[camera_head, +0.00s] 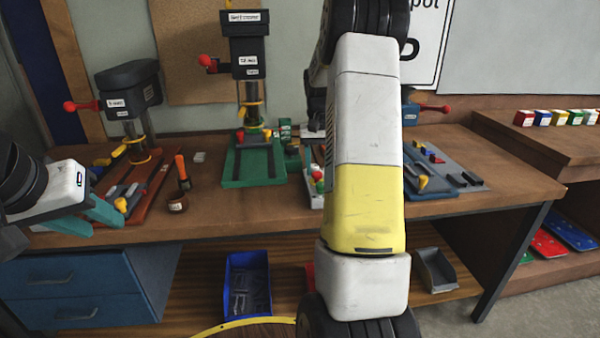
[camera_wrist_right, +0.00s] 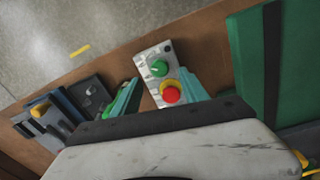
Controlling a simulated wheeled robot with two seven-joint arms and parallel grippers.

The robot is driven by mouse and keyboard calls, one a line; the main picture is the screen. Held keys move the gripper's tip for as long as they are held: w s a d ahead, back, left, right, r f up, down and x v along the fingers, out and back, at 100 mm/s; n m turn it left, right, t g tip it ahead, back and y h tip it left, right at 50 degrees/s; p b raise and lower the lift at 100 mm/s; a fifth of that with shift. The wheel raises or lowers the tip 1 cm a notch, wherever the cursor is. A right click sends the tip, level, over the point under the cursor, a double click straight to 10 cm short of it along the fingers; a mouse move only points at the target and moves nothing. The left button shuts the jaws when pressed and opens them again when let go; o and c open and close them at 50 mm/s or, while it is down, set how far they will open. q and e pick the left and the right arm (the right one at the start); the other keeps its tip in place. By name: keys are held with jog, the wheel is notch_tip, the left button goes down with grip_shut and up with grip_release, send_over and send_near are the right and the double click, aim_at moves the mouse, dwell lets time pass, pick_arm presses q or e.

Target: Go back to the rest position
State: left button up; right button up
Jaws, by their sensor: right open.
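My left gripper (camera_head: 103,226) is at the left in the head view, in front of the bench's left front edge. Its teal fingers are apart with nothing seen between them. My right arm crosses the middle of the head view and hides most of its own gripper there. In the right wrist view my right gripper (camera_wrist_right: 157,92) is open, its teal fingers apart. A light control box (camera_wrist_right: 152,64) with a green knob and a red button on a yellow ring shows between the fingers. I cannot tell whether they touch it. The box is partly visible in the head view (camera_head: 314,193).
The wooden workbench (camera_head: 230,210) carries drill presses, including one on a green base (camera_head: 233,172). A screwdriver with an orange handle (camera_head: 181,168) stands at the left. A blue bin (camera_head: 230,263) is on the lower shelf. Small colored boxes (camera_head: 560,118) line the right-hand shelf.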

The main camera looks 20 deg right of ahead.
jog(key=shift+r, duration=1.3)
